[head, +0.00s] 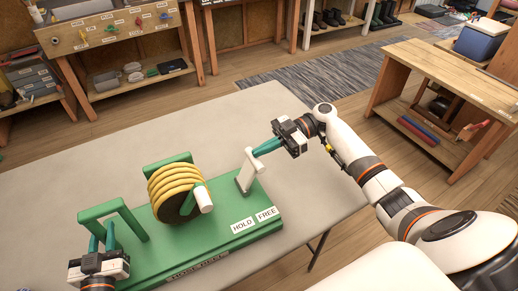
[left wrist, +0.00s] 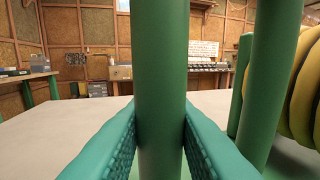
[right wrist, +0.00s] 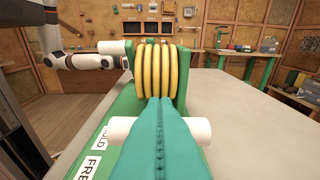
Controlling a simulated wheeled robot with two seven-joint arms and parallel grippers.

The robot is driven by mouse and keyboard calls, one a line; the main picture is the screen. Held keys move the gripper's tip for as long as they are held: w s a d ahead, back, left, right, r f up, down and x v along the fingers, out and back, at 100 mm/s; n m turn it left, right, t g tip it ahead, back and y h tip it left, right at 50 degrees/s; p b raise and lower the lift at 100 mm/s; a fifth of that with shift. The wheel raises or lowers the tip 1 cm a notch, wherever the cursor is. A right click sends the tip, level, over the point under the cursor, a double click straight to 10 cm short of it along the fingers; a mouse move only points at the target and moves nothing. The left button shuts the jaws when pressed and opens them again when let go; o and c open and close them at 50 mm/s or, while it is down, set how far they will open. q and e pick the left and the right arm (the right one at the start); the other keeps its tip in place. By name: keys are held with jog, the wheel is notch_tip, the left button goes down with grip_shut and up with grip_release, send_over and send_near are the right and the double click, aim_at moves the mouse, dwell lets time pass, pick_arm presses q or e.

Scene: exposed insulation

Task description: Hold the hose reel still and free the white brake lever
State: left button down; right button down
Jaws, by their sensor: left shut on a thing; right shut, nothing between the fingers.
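The green hose reel (head: 210,240) stands on the table with a coil of yellow hose (head: 170,190); the coil also shows in the right wrist view (right wrist: 156,72). My left gripper (head: 109,236) is shut on a post of the green handle frame (head: 120,210), which runs upright between its fingers in the left wrist view (left wrist: 160,90). The white brake lever (head: 246,172) rises at the base's right end, leaning slightly. My right gripper (head: 256,152) is shut and empty at the lever's top. In the right wrist view its fingers cross over the white crossbar (right wrist: 200,130); contact is unclear.
HOLD (head: 242,225) and FREE (head: 267,214) labels sit on the base's front right. A white crank knob (head: 204,199) sticks out from the reel. The grey table (head: 225,120) is clear behind the reel. A wooden workbench (head: 440,75) stands at the right.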

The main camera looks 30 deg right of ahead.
pick_arm(q)
jog(key=shift+s+f, duration=0.1)
jog(key=shift+f, duration=0.4)
pick_arm(e)
jog(key=shift+s+f, duration=0.15)
jog(key=shift+f, duration=0.6)
jog(key=d+r, duration=0.2)
jog(key=d, duration=0.8)
jog(key=shift+s+r, duration=0.2)
jog(key=shift+r, duration=0.2)
pick_arm(q)
jog(key=c, duration=1.4)
grip_release()
jog(key=shift+r, duration=0.25)
jog(key=shift+o, duration=1.4)
jog(key=shift+w, duration=0.3)
pick_arm(e)
jog(key=shift+w+f, duration=0.1)
jog(key=shift+w, duration=0.1)
pick_arm(q)
jog(key=shift+s+f, duration=0.1)
jog(key=shift+f, duration=0.05)
jog(key=v, duration=1.2)
pick_arm(e)
jog(key=shift+s, duration=0.1)
